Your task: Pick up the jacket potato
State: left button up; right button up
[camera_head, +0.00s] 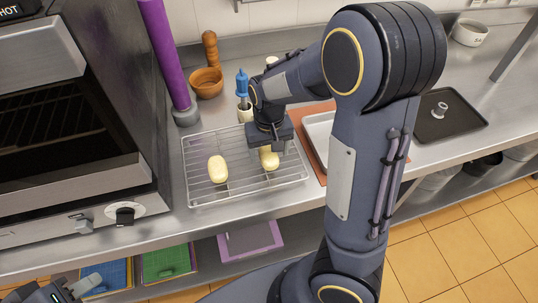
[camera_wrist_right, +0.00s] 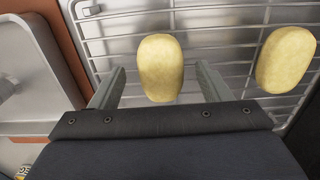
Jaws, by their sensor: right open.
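Two pale yellow potatoes lie apart on the slatted wire grill rack (camera_head: 240,193). One potato (camera_head: 218,169) is on the left of the rack in the head view, clear of any gripper; it also shows at the right of the right wrist view (camera_wrist_right: 286,58). The other potato (camera_head: 268,158) is partly hidden under my right gripper (camera_head: 268,147). In the right wrist view this potato (camera_wrist_right: 160,68) lies between and just ahead of the open fingers of the gripper (camera_wrist_right: 158,85), with gaps on both sides. My left gripper (camera_head: 62,292) is low at the left corner, away from the rack.
An oven (camera_head: 60,120) stands left of the rack. Behind are a purple cylinder (camera_head: 165,50), a wooden bowl (camera_head: 207,83) and a blue-handled utensil (camera_head: 242,83). A metal tray on a brown board (camera_head: 313,140) sits close right. A dark tray (camera_head: 450,125) lies farther right.

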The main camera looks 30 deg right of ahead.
jog(key=shift+f, duration=0.7)
jog(key=c, duration=1.1)
